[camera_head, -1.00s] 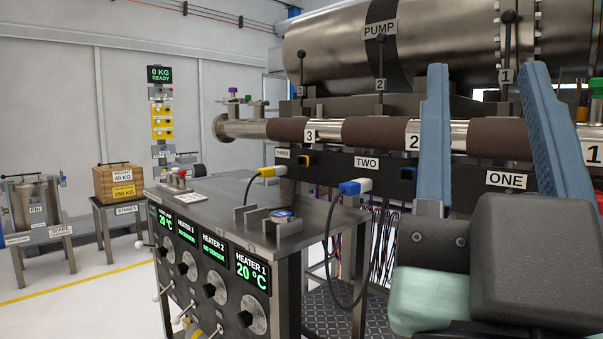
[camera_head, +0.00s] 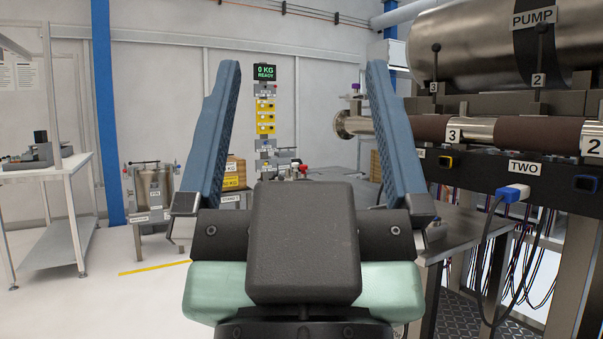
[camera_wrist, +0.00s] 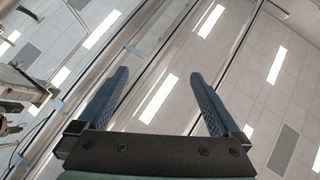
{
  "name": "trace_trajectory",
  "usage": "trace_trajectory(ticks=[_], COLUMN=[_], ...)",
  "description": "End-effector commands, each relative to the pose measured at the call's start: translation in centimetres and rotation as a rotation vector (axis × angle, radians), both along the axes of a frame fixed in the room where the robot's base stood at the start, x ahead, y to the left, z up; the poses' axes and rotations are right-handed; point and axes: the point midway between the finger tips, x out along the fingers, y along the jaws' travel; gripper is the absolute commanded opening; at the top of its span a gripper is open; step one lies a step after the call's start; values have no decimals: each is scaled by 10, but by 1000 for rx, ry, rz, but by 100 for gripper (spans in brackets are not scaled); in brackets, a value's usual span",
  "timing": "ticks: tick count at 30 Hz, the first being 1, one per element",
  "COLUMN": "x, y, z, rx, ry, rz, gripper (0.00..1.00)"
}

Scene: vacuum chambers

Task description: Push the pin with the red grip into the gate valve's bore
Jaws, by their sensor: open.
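My gripper (camera_head: 303,68) is open and empty, its two blue fingers pointing up in the middle of the head view. In the wrist view my gripper (camera_wrist: 158,79) has only ceiling and lights between its fingers. A small red spot (camera_head: 303,168) shows low between the fingers, beyond the gripper, among small parts on the steel bench. It may be the red grip; it is too small to tell, and no pin shaft shows. I cannot make out the gate valve or its bore with certainty.
The steel bench (camera_head: 465,228) stands ahead to the right, under the pipe line (camera_head: 428,128). A blue-and-white plug (camera_head: 513,193) with a hanging cable is at the right. A white side table (camera_head: 45,172) stands left. A steel vessel (camera_head: 155,188) stands behind open floor.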

Motion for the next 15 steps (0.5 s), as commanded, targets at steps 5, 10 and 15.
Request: trace_trajectory(ticks=[5, 10, 15], x=[0, 0, 0], y=[0, 0, 0], z=[0, 5, 31], rx=[0, 0, 0], ry=[0, 0, 0], rz=[0, 0, 0], gripper=[100, 71, 68])
